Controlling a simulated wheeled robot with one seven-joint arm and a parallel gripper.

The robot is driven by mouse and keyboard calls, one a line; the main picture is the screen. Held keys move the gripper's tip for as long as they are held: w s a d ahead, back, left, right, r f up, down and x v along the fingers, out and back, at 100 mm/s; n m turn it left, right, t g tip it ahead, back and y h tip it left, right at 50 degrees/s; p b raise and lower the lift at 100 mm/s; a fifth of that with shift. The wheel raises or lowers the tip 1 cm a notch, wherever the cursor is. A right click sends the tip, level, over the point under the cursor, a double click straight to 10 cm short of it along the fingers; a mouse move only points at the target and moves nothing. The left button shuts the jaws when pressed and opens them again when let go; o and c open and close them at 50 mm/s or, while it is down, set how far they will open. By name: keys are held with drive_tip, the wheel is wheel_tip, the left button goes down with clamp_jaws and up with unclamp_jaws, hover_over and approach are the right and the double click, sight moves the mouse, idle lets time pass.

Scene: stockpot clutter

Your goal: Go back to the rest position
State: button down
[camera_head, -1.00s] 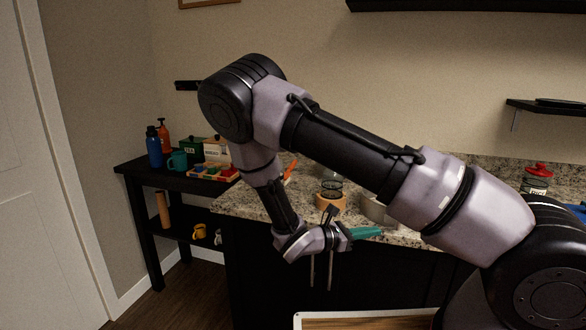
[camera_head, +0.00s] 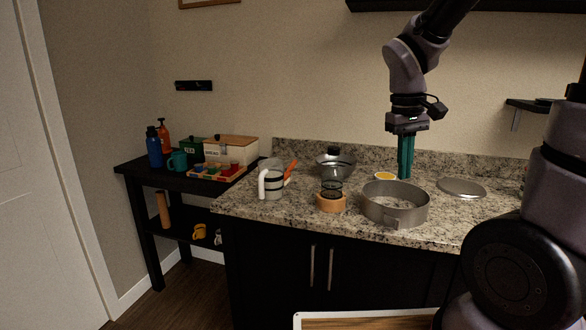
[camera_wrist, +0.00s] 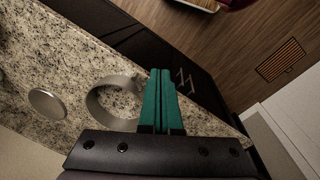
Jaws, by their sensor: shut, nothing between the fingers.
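My gripper (camera_head: 405,172) hangs from my raised arm above the back of the granite counter (camera_head: 290,212), right of centre in the head view. Its green fingers point down and are together, with nothing between them. They also show side by side in the wrist view (camera_wrist: 162,92), over the counter edge. In the head view the fingers appear just behind a round metal ring (camera_head: 396,205) and right of a small yellow-topped item (camera_head: 384,176); the exact gap to the counter is hard to tell.
The counter also holds a white-handled jug (camera_head: 272,183), a lidded pot (camera_head: 335,163), a dark mesh cylinder on an orange base (camera_head: 331,199) and a flat metal disc (camera_head: 461,188). A dark side table (camera_head: 140,169) at left carries bottles and boxes. Floor shows at lower left.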

drive_tip(key=s+r+m+t+y, duration=0.1)
drive_tip(key=s+r+m+t, duration=0.1)
drive_tip(key=r, duration=0.4)
drive_tip(key=s+r+m+t+y, duration=0.2)
drive_tip(key=s+r+m+t, duration=0.1)
drive_tip(key=r, duration=0.3)
drive_tip(key=shift+s+d+r+m+t, duration=0.3)
drive_tip(key=shift+m+t, duration=0.1)
drive_tip(key=shift+t, duration=0.2)
drive_tip(key=c, duration=1.5)
unclamp_jaws()
drive_tip(key=shift+s+r, duration=0.2)
drive_tip(key=shift+r, duration=0.05)
drive_tip(key=o, duration=0.7)
drive_tip(key=shift+s+r+m+t, duration=0.15)
drive_tip(key=shift+m+t, duration=0.15)
drive_tip(key=shift+o, duration=0.2)
drive_tip(key=n+g+h, duration=0.2)
drive_tip(key=g, duration=0.5)
hover_over(396, 231)
wheel_tip(396, 231, down, 24)
drive_tip(key=shift+w+d+f, duration=0.2)
drive_tip(key=shift+w+f, duration=0.2)
drive_tip(key=shift+f, duration=0.3)
wheel_tip(396, 231, down, 10)
drive_tip(key=shift+f, duration=0.25)
clamp_jaws()
